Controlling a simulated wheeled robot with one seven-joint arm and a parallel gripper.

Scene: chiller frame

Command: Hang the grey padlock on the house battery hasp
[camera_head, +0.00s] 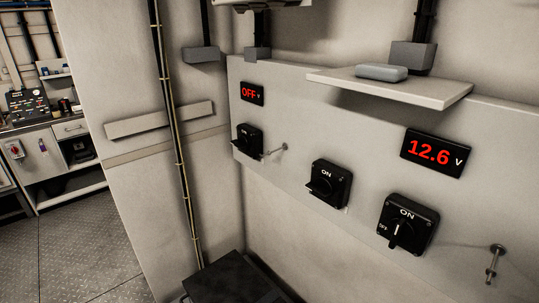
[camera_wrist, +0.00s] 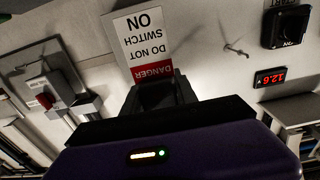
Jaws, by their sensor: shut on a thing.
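My gripper (camera_wrist: 160,92) shows in the wrist view as dark jaws in front of a purple body. It is shut on a white and red danger tag (camera_wrist: 141,40), which reads upside down and stands out beyond the jaws, its red end next to them. I cannot make out a grey padlock in either view. A metal peg with a hanging end (camera_head: 494,262) sticks out of the panel right of the right-hand switch. A peg also shows in the wrist view (camera_wrist: 237,49), apart from my gripper. No hasp is labelled house battery in sight.
The panel carries black rotary switches (camera_head: 405,224) (camera_head: 328,183) (camera_head: 249,140), a 12.6 V display (camera_head: 433,153) and an OFF display (camera_head: 252,94). A shelf (camera_head: 440,92) juts out above with a grey rounded block (camera_head: 381,73). A black box (camera_head: 235,280) stands below.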

